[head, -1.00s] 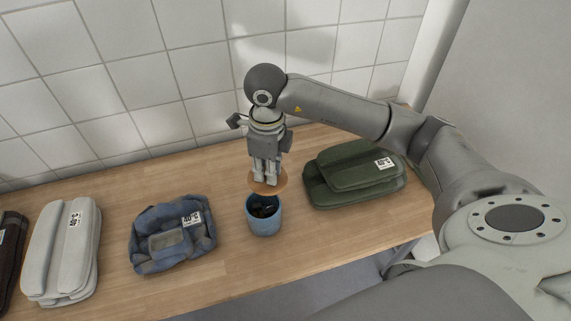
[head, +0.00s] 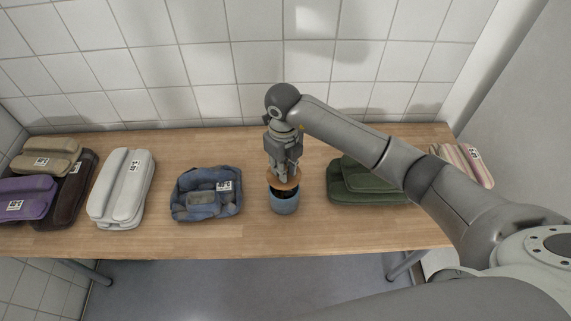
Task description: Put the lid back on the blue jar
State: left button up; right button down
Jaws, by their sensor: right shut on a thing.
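The blue jar (head: 284,204) stands upright on the wooden table, right of the blue folded cloth. Its mouth is partly open to view and dark inside. My right gripper (head: 284,176) points down over the jar and is shut on the round wooden lid (head: 291,183). The lid is at the jar's mouth, over its back part; the dark opening shows below its front edge. I cannot tell whether the lid touches the rim. My left gripper is not in view.
The wooden table (head: 240,240) also bears blue (head: 190,205), white (head: 121,190) and green (head: 350,185) folded cloths. Brown and purple bundles (head: 25,198) lie at the far left, a striped one (head: 466,166) at the right. A tiled wall (head: 200,70) closes the back.

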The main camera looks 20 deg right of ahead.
notch_tip(320, 180, down, 5)
jog(key=b, duration=0.3)
jog(key=shift+s+b, duration=0.1)
jog(key=shift+b, duration=0.2)
dwell(0.7)
jog(key=shift+f+b, duration=0.2)
jog(key=shift+b, duration=0.25)
dwell(1.2)
dwell(0.4)
jog(key=c, duration=1.3)
grip_release()
jog(key=o, duration=0.5)
